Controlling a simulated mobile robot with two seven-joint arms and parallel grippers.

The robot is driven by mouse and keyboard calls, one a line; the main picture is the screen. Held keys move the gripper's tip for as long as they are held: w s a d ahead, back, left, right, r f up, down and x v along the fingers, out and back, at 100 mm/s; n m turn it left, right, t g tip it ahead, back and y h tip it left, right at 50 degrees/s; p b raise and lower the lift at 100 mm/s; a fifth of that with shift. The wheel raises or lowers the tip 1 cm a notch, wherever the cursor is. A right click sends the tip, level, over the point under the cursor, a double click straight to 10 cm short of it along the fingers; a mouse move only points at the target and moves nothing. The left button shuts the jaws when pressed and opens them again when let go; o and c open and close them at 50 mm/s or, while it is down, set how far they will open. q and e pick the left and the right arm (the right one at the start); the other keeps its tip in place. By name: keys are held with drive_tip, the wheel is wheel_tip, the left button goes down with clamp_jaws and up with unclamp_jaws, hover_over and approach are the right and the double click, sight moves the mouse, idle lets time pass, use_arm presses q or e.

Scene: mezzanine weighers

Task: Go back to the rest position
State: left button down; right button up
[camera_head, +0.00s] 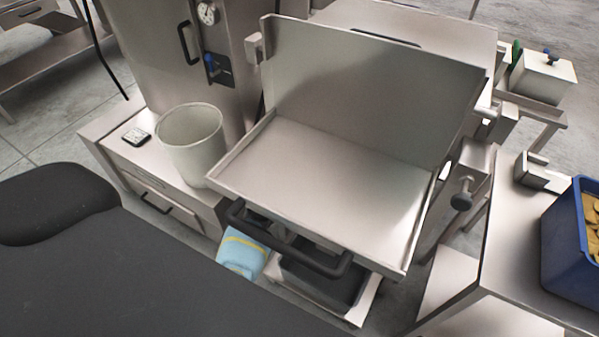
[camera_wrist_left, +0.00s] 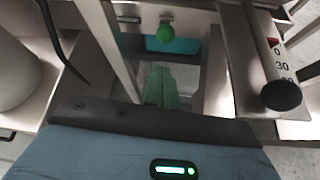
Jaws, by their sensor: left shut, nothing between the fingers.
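My left gripper (camera_wrist_left: 160,78) shows in the left wrist view, with its two green fingers together and nothing between them. Its blue-grey body with a lit status strip fills the bottom of that view. The fingers point into a gap between steel frame parts, short of a green knob (camera_wrist_left: 166,32). I cannot tell whether they touch anything. Neither gripper shows in the head view, and my right gripper is in no view.
A steel tray (camera_head: 320,170) with a raised back and black front handle stands mid-view. A pale bucket (camera_head: 192,142) is left of it; a blue-yellow cloth (camera_head: 242,255) hangs below. A blue crate (camera_head: 567,240) stands on the right table. A black-tipped lever (camera_wrist_left: 280,95) is right of my left gripper.

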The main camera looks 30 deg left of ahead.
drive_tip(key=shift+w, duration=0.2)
